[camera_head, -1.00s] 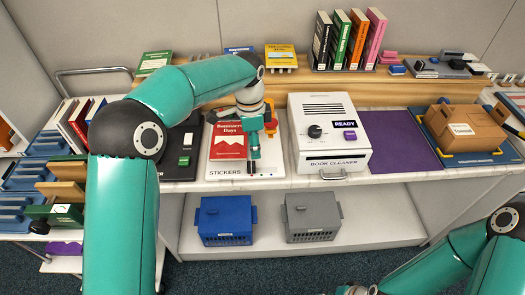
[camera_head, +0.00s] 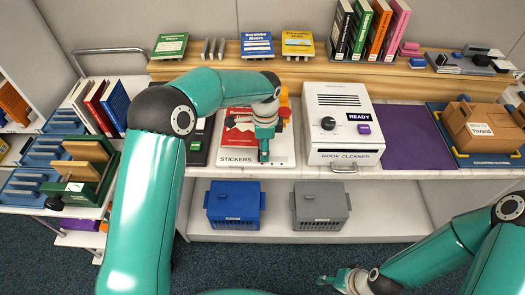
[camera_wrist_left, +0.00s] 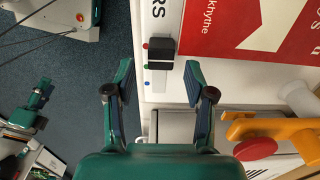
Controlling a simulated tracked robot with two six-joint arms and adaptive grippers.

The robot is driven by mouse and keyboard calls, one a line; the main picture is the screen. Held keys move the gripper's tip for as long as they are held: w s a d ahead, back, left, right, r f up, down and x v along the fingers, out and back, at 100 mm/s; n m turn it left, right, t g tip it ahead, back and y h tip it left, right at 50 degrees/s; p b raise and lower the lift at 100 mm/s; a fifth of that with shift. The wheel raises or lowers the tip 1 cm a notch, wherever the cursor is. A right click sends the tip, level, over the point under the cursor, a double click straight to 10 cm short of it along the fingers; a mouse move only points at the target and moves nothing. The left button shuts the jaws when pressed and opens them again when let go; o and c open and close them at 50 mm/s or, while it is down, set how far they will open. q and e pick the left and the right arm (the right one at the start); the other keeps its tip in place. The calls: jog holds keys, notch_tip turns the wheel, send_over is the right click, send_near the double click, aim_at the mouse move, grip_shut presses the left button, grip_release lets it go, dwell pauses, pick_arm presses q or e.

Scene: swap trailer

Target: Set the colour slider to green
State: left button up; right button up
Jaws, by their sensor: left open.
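The colour slider is on the white STICKERS board (camera_head: 230,157), at its front edge to the right of the lettering. In the left wrist view its black knob (camera_wrist_left: 161,48) sits in a short track beside red, green and blue dots. The knob is level with the red dot (camera_wrist_left: 145,46), with its lower part near the green dot (camera_wrist_left: 146,66); the blue dot (camera_wrist_left: 147,85) is clear of it. My left gripper (camera_head: 264,158) points down over this edge and hides the slider in the head view. Its fingers (camera_wrist_left: 158,80) are open around the track's line, with nothing between them. My right gripper (camera_head: 330,281) is low at the front, its jaws unclear.
A red-covered book (camera_head: 238,135) lies on the board. An orange and red fitting (camera_wrist_left: 258,140) stands close beside my left gripper. The white book cleaner (camera_head: 345,120) is to the right. A blue crate (camera_head: 232,204) and a grey crate (camera_head: 320,206) stand on the lower shelf.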

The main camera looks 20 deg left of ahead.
pick_arm(q)
jog(key=shift+f, duration=1.55)
grip_shut()
